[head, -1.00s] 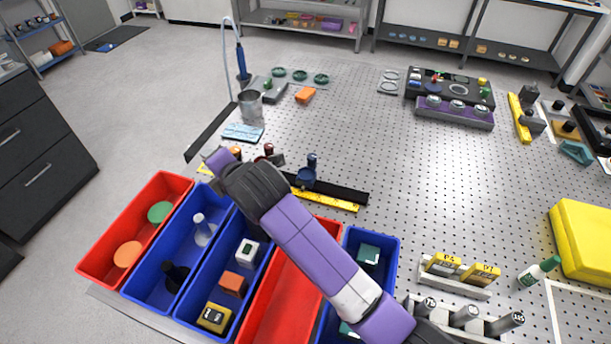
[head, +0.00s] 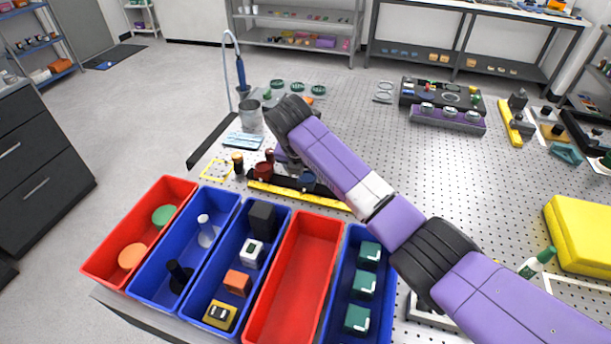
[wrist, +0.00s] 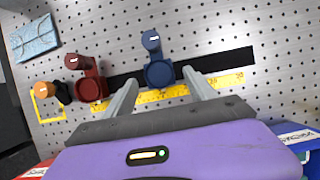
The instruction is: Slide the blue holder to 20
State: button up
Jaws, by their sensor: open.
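The blue holder (head: 307,181) sits on the black rail behind the yellow ruler (head: 310,198); my arm partly covers it in the head view. In the wrist view, the blue holder (wrist: 158,72) has a round cup and a raised knob, with the black rail (wrist: 228,62) and yellow ruler (wrist: 226,81) running past it. My gripper (wrist: 160,77) is open, its two fingertips spread to the left and right of the cup. No contact shows, and I cannot tell their height above it.
A dark red holder (wrist: 89,88) stands left on the same rail, near an orange-topped post (wrist: 44,90). Red and blue bins (head: 292,285) line the front edge. A metal cup (head: 250,115) stands behind. The rail right of the blue holder is clear.

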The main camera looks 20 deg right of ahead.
aim_at(309, 176)
jog(key=shift+x, duration=1.45)
jog(key=shift+c, duration=0.3)
grip_shut()
